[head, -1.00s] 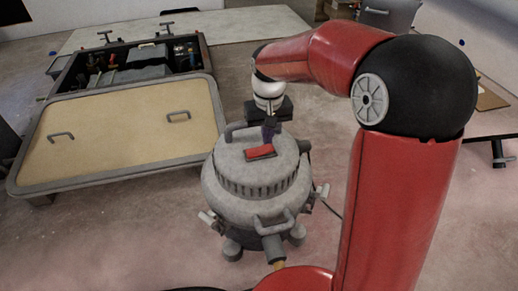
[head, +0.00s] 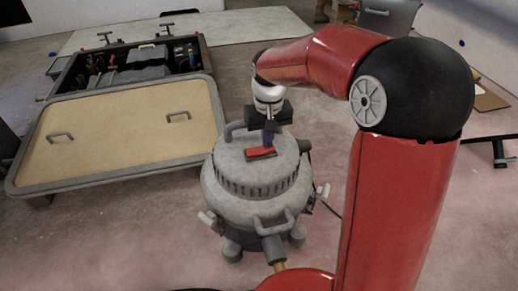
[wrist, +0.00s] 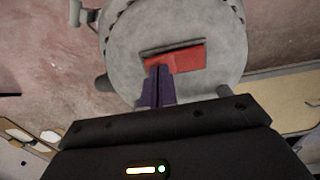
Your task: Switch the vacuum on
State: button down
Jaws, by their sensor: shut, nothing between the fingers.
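The vacuum (head: 258,185) is a round grey canister standing on the floor in the middle of the head view. A red rocker switch (head: 258,153) sits on its lid. In the wrist view the red switch (wrist: 185,58) lies beside a narrow dark slot. My gripper (head: 267,147) points down over the lid from behind the switch. Its purple fingers (wrist: 158,70) are shut and empty. Their tips overlap the near left end of the switch in the wrist view and appear to touch it.
A tan-topped panel (head: 110,135) and an open tool box (head: 130,65) lie to the left. Open floor (head: 120,235) surrounds the vacuum.

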jog(key=shift+f, duration=0.3)
jog(key=shift+r, duration=0.1)
notch_tip(320, 180, up, 7)
jog(key=p, duration=0.5)
jog(key=shift+p, duration=0.4)
